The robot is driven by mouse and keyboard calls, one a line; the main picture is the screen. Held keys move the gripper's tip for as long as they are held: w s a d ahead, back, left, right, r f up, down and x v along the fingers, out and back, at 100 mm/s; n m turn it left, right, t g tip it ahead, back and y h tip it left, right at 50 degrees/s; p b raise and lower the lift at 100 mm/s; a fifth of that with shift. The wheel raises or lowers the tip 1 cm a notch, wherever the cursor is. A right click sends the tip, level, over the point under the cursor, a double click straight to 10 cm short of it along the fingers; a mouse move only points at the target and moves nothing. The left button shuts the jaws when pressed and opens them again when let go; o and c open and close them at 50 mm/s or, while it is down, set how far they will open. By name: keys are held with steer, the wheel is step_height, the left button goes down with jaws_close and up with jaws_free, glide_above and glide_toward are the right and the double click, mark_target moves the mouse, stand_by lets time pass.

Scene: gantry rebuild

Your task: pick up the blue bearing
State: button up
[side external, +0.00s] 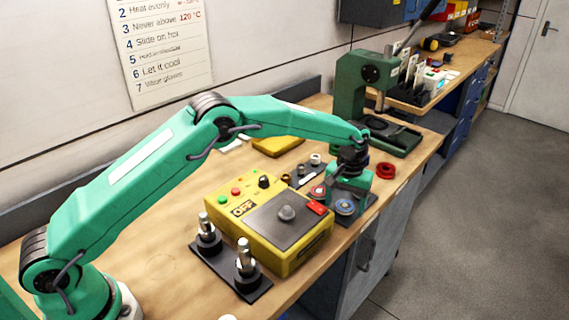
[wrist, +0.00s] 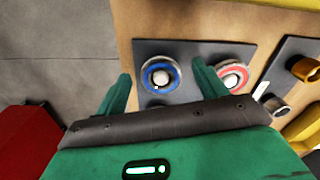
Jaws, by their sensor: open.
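The blue bearing (wrist: 161,76) is a ring with a blue face and a metal centre, lying on a dark plate (wrist: 190,50). It also shows in the side view (side external: 345,207), at the front end of the plate below my gripper (side external: 348,190). In the wrist view my gripper (wrist: 162,70) is open, with one finger to the left of the blue bearing and one to its right. The right finger stands between the blue bearing and a red-faced bearing (wrist: 234,78). Nothing is held. I cannot tell the exact height of the fingertips above the plate.
A yellow heater box (side external: 285,225) stands left of the plate, with two metal posts on a black base (side external: 228,272) in front. A red ring (side external: 385,170) lies to the right near the bench edge. A green press (side external: 365,85) stands behind.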

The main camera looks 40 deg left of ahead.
steer(key=shift+c, duration=0.4)
steer(key=c, duration=1)
steer(key=shift+c, duration=0.2)
steer(key=shift+r, duration=0.1)
steer(key=shift+r, duration=0.85)
step_height(320, 180, up, 2)
steer(key=shift+r, duration=0.1)
steer(key=s+d+r, duration=0.7)
steer(key=s+d, duration=0.1)
steer(key=shift+s, duration=0.2)
